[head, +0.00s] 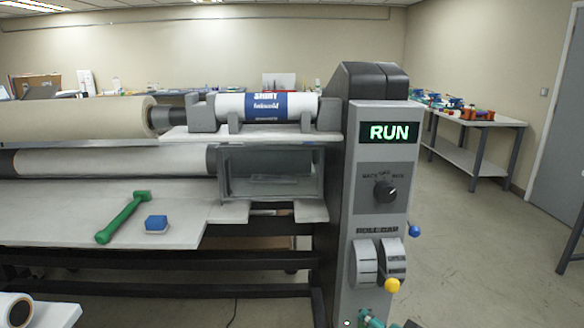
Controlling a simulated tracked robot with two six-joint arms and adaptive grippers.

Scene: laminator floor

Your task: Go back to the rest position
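Neither of my grippers shows in the head view. The laminator (334,170) stands in front of me, with its control column (376,220) right of centre. Its green display (390,132) reads RUN. Below it is a black rotary knob (385,191). Lower down are two light grey dial-like parts (378,262), with a blue ball knob (414,231) and a yellow ball knob (392,285) at the right. A white roll with a blue label (282,105) sits in the upper holder.
A green handled tool (123,217) and a blue block (156,222) lie on the laminator's grey table (60,215). A roll end (17,311) shows at bottom left. A teal part (371,319) is cut off at the bottom. A side table (470,145) stands right; open floor lies before it.

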